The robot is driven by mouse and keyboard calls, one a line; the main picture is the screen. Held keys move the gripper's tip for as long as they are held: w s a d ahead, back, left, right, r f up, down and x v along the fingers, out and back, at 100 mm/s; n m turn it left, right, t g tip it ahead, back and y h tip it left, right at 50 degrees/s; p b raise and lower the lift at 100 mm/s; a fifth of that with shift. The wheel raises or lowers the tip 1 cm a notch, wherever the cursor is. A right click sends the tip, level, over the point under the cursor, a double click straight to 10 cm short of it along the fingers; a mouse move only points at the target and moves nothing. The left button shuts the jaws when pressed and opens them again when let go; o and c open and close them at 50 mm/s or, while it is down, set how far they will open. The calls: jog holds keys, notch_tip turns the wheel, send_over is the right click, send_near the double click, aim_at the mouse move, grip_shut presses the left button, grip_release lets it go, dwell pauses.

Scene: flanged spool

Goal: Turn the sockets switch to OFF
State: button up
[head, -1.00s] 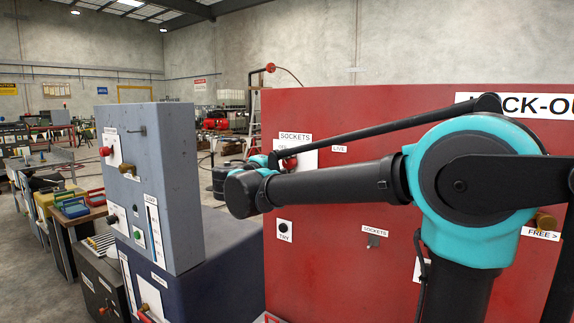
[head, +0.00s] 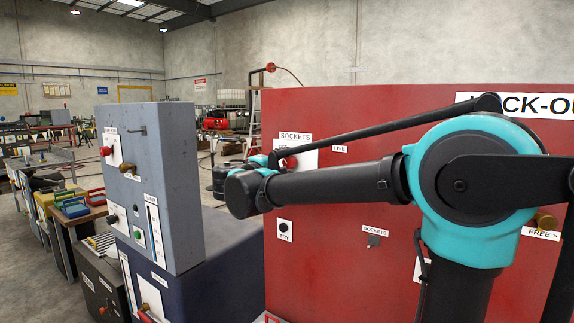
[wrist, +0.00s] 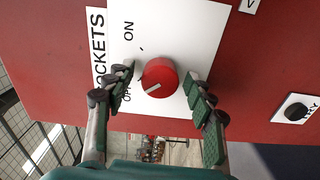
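The sockets switch is a round red knob (wrist: 160,72) on a white plate (wrist: 190,35) marked SOCKETS, ON and OFF. In the wrist view its white pointer mark lies at the lower left, on the side nearer OFF than ON. The OFF lettering is partly covered by a finger. My gripper (wrist: 162,88) is open, one finger on each side of the knob, with visible gaps to both. In the head view the knob (head: 291,161) shows partly behind my arm; the fingers are mostly hidden there.
The red lock-out panel (head: 330,260) carries a black TRY button (head: 284,226) and a small SOCKETS fitting (head: 374,241). A grey cabinet (head: 165,190) with its own knobs stands left of my forearm. The floor behind it is partly cluttered.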

jog(key=shift+s, duration=0.1)
jog(key=v, duration=1.2)
